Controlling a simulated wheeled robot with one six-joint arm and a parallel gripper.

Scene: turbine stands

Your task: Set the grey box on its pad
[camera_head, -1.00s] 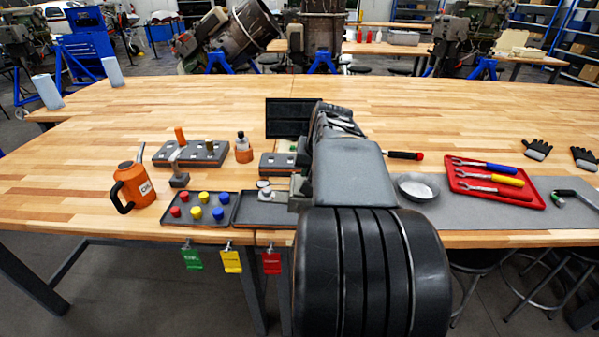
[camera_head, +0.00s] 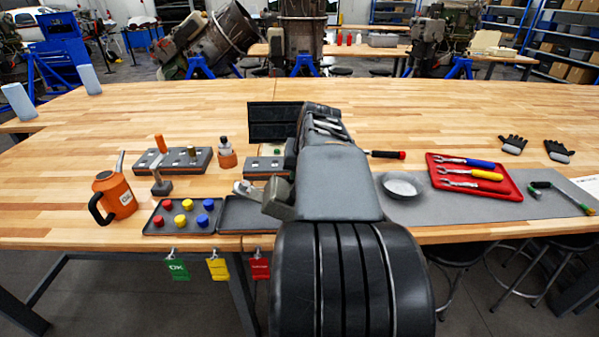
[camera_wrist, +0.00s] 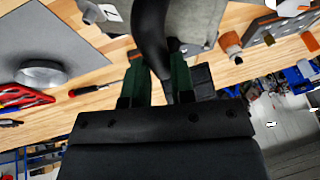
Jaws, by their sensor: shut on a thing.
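The grey box (camera_head: 281,198) shows beside my arm in the head view, tilted, with a silver fitting on its left side, over the right end of the dark tray. In the wrist view the grey box (camera_wrist: 197,22) is beyond my fingers, partly behind a black curved part. My gripper (camera_wrist: 157,68) has its two green fingers shut around that black part, which appears to belong to the box. In the head view my arm hides the fingers. I cannot tell which surface is the box's pad; a flat dark tray (camera_head: 240,222) lies below the box.
A tray of coloured caps (camera_head: 160,221), an orange oil can (camera_head: 116,193) and a socketed block (camera_head: 202,160) stand left. A black panel (camera_head: 272,112) stands behind. A metal dish (camera_head: 402,197) and red tool tray (camera_head: 436,166) lie right on the grey mat (camera_head: 465,208).

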